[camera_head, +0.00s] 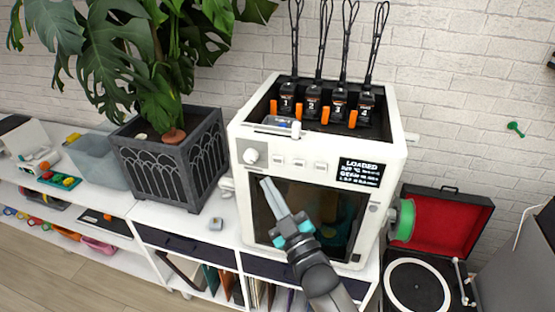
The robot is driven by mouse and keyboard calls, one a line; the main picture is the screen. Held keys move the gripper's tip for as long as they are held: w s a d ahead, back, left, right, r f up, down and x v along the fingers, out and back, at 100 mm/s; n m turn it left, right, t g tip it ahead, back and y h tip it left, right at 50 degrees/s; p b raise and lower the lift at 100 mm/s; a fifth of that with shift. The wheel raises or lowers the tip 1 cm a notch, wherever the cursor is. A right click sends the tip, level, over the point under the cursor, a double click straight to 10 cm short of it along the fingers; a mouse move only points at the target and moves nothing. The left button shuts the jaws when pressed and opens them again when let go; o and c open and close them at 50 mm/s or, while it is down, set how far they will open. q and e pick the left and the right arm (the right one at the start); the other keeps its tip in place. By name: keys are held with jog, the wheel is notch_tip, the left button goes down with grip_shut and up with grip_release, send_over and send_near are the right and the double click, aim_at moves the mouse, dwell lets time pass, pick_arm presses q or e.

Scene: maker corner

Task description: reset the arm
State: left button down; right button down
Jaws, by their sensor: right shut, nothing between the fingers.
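My right gripper (270,193) shows in the head view in front of the white 3D printer (238,185). Its arm comes up from the bottom, and its fingers point up and left across the printer's dark front window (340,212). The fingers are together with nothing between them. Whether they touch the printer front, I cannot tell. My left gripper is not in view.
The printer stands on a white shelf unit (160,215) with a dark planter (172,165) and leafy plant to its left. A record player (418,285) with a red-lined lid and a green spool (404,220) are at the right. A small grey cube (216,224) lies between planter and printer.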

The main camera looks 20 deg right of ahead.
dwell(0.5)
